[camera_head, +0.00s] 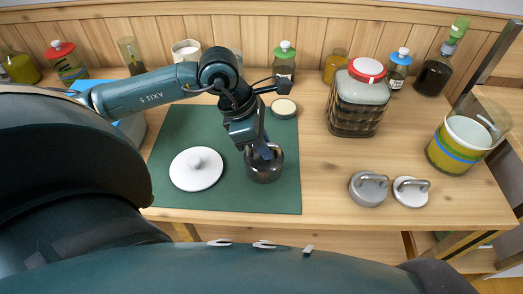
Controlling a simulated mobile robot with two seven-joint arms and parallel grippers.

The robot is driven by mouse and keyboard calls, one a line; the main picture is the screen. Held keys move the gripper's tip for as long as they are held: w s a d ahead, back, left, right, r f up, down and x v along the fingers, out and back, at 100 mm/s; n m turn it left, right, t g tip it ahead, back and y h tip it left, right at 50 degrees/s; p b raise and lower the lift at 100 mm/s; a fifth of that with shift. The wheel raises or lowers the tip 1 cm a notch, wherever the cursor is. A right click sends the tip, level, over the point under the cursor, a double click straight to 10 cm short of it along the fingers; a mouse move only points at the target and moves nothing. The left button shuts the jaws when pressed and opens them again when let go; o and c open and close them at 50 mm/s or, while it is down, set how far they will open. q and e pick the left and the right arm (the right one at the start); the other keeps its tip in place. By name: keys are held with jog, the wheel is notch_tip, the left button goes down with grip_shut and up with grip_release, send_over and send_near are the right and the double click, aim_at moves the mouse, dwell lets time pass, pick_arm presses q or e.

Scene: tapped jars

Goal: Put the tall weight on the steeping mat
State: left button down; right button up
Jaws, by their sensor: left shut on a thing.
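The dark green mat (222,128) lies flat on the wooden table. Two round weights with bar handles stand on the bare table right of the mat: a grey, thicker one (366,193) and a whiter, flatter one (409,195). My right gripper is not in view.
Several bottles and jars line the back wall. Bare table lies between mat and weights.

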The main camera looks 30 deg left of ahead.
pick_arm(q)
jog(key=shift+f, duration=1.95)
jog(key=shift+f, duration=0.25)
jog(key=c, duration=1.4)
grip_release()
jog(key=shift+c, duration=0.2)
jog(key=shift+r, duration=0.1)
jog(key=shift+r, duration=0.2)
jog(key=v, duration=1.1)
jog(key=shift+s+a+r+b, duration=0.2)
jog(key=shift+r+b, duration=0.1)
jog(key=shift+b, duration=0.15)
